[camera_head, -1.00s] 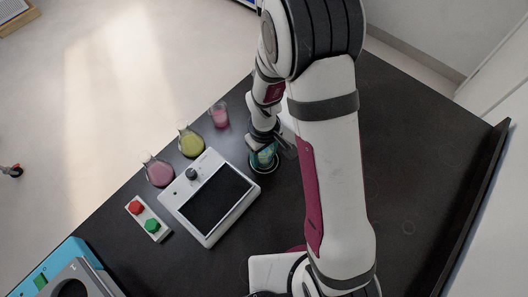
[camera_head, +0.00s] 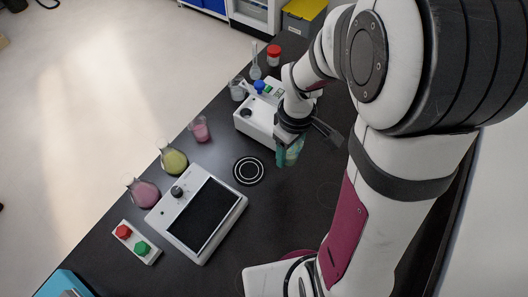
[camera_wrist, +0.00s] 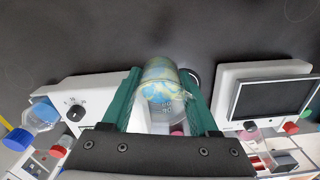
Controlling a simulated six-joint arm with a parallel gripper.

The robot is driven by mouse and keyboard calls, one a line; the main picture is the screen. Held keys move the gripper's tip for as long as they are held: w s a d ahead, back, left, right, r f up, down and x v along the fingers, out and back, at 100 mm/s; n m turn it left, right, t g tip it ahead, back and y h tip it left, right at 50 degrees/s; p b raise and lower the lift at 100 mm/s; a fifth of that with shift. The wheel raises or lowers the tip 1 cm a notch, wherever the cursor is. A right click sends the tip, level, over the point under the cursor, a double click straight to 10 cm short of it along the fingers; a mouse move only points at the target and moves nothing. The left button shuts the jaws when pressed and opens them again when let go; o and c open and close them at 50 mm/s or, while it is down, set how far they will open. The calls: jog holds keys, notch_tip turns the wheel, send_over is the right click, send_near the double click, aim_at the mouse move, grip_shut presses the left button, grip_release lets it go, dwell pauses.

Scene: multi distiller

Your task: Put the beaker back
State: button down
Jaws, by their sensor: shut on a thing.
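That plate is bare. In the wrist view my gripper (camera_wrist: 164,98) has its two green fingers shut on either side of the beaker (camera_wrist: 161,76), which shows clear with blue and yellowish tones. The far side of the beaker is hidden from the head view. A second beaker with pink liquid (camera_head: 200,132) stands near the bench's left edge.
A white screen device (camera_head: 233,218) lies left of the plate, with a yellow flask (camera_head: 174,161), a pink flask (camera_head: 145,194) and a red-green button box (camera_head: 135,243) nearby. A white knobbed device (camera_head: 256,122) stands close behind the gripper. A glass flask (camera_head: 255,72) and red-capped jar (camera_head: 273,54) are farther back.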

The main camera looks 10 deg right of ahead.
jog(key=w+a+r, duration=0.1)
jog(key=w+r, duration=0.1)
jog(key=n, duration=0.9)
send_over(220, 116)
notch_tip(220, 116, down, 2)
notch_tip(220, 116, down, 10)
jog(key=shift+d+f, duration=0.1)
jog(key=shift+c, duration=0.8)
grip_release()
